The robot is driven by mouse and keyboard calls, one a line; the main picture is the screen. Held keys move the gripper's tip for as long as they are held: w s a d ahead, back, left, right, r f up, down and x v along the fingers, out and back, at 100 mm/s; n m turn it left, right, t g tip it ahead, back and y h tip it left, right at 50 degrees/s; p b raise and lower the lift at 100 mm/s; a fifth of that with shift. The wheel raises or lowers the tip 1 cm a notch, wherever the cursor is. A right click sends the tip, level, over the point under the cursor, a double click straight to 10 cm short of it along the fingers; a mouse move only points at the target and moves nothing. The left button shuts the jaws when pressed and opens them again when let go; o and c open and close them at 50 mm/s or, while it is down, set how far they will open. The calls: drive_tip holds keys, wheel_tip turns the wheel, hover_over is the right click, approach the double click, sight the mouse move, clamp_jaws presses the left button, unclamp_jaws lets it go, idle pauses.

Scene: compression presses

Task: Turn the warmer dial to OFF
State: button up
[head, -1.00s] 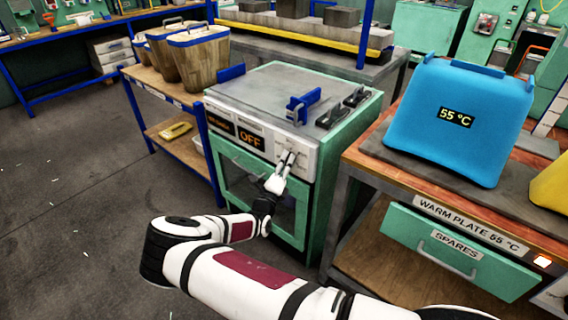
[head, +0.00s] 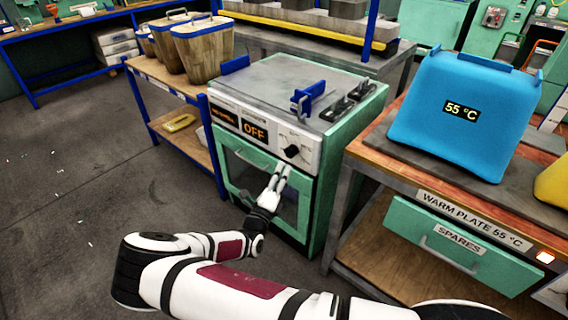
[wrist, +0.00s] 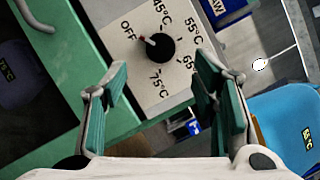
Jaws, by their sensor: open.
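The warmer (head: 300,90) is a green cabinet with a pale front panel. Its black dial (head: 292,151) sits at the right of that panel. In the wrist view the dial (wrist: 156,46) is ringed by OFF, 45, 55, 65 and 75 °C marks, and its red-and-white pointer faces the OFF mark. A display (head: 254,131) on the panel reads OFF in orange. My gripper (head: 281,170) is open and empty, below and apart from the dial. In the wrist view its two green-padded fingers (wrist: 162,98) are spread, with the dial beyond them.
A wooden-topped bench (head: 372,160) with a blue 55 °C box (head: 455,140) stands close on the right. A low shelf (head: 160,85) with wooden bins stands on the left. The warmer's door handle (head: 245,160) lies below the panel. Floor at left is clear.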

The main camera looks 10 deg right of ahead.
drive_tip(key=shift+v, duration=1.85)
